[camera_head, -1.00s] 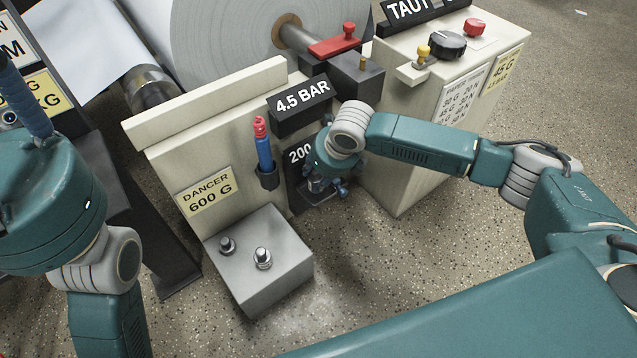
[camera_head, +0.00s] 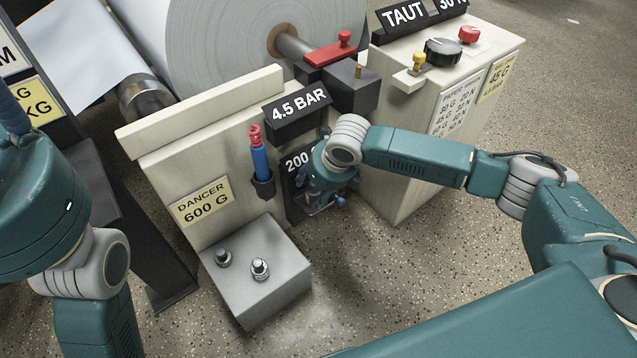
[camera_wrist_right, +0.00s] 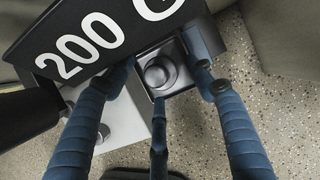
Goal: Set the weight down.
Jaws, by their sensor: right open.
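A silver round-topped weight (camera_wrist_right: 160,73) stands upright on a small dark square platform (camera_wrist_right: 177,88) under the "200 G" sign (camera_wrist_right: 85,38) in the right wrist view. My right gripper (camera_wrist_right: 168,88) is open, its blue fingers spread around the weight. Whether any finger touches it is unclear. In the head view, my right gripper (camera_head: 325,200) is low at the machine's front, below the "200 G" sign (camera_head: 299,161), and hides the weight. Of my left gripper, only a blue part (camera_head: 14,110) shows at the left edge; its fingertips are out of frame.
A grey block (camera_head: 262,297) with two silver weights (camera_head: 260,269) stands left of my right gripper, below the "DANCER 600 G" label (camera_head: 203,201). A red-and-blue tool (camera_head: 261,160) sits in a holder above. The control cabinet (camera_head: 408,185) stands right. Speckled floor is clear in front.

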